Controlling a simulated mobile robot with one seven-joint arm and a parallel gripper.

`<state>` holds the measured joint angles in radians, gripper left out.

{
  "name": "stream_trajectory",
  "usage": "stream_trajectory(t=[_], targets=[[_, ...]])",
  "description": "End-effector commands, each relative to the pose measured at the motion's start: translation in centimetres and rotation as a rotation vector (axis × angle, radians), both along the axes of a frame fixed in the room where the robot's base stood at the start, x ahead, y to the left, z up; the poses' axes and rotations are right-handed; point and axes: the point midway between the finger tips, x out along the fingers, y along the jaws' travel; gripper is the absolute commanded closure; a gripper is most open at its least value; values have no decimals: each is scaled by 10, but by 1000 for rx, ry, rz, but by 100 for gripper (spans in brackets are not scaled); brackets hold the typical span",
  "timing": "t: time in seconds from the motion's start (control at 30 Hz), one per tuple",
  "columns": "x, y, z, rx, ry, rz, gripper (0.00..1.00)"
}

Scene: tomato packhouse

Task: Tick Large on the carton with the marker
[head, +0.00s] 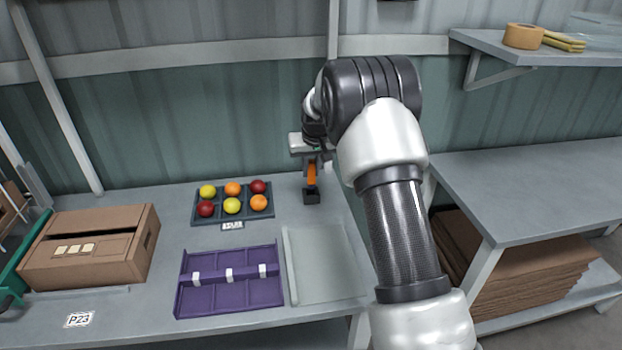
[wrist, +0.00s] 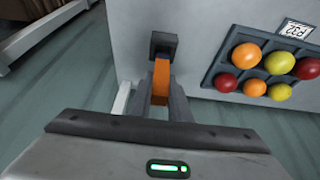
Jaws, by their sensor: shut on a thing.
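The marker (head: 311,175) is orange and stands upright, with its lower end in or at a small dark holder (head: 311,196) near the back of the table. My gripper (head: 311,169) is shut on the marker from above. The wrist view also shows the orange marker (wrist: 161,80) between the fingers, with the dark holder (wrist: 163,43) at its far end. I cannot tell whether the tip is still inside the holder.
A dark tray (head: 195,215) with several red, orange and yellow tomatoes lies left of the holder. A purple divided tray (head: 180,292) and a pale flat panel (head: 315,265) lie in front. A green-framed item (head: 28,262) touches the table's left end. Bare table lies between carton and trays.

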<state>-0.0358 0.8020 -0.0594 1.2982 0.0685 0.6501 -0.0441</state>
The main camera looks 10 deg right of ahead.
Motion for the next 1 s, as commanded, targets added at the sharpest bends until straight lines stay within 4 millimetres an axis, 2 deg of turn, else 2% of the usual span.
stream_trajectory(t=[0.03, 0.1, 0.3, 1.0], targets=[[1, 0, 14, 0, -5, 0, 100], [1, 0, 27, 0, -4, 0, 100], [0, 0, 54, 0, -2, -1, 100], [0, 0, 93, 0, -1, -1, 100]])
